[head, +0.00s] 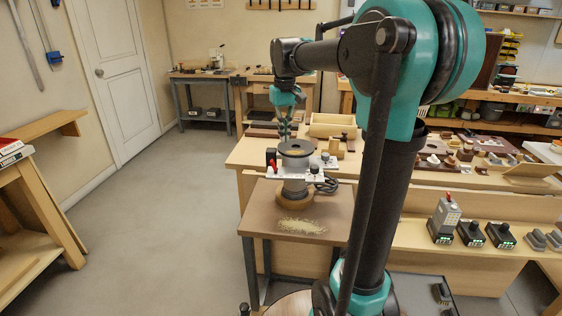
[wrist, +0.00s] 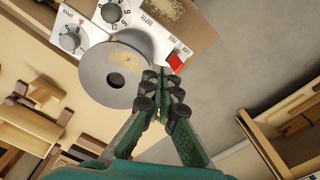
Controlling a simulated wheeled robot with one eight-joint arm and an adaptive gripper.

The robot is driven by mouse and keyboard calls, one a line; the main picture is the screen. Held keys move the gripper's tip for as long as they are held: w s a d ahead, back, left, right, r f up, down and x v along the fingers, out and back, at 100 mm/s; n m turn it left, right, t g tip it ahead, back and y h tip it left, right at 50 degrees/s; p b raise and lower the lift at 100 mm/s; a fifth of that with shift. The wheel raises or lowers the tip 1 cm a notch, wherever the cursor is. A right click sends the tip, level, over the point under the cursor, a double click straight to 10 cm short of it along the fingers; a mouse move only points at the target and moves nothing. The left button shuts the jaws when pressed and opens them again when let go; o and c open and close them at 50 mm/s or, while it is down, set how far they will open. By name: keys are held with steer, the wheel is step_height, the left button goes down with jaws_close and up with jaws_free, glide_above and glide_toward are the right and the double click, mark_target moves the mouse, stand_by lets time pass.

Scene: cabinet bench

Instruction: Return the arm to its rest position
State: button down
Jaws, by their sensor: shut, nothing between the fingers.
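My gripper (wrist: 164,95) is shut and empty in the wrist view, its dark fingertips together. It hangs over the area beside a grey disc (wrist: 116,76) with a central hole. In the head view my gripper (head: 285,128) points down at the end of my raised, bent arm, just behind the disc-topped machine (head: 294,186). The gap between fingertips and machine cannot be told exactly. The machine's white plate shows dials and a red switch (wrist: 175,62) in the wrist view.
A workbench (head: 250,152) behind holds a wooden tray (head: 332,125) and several small wooden parts. Battery chargers (head: 470,232) sit on a lower shelf at right. Open floor (head: 175,205) lies left.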

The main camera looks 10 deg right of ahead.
steer(key=s+d+f+m+t, duration=0.1)
steer(key=s+d+f+t, duration=0.1)
steer(key=s+f, duration=0.9)
steer(key=s+d+f+m+t, duration=0.1)
steer(key=s+d+f+t, duration=0.1)
steer(key=s+f, duration=0.9)
step_height(320, 180, down, 3)
steer(key=shift+d+f, duration=0.1)
steer(key=shift+d, duration=0.3)
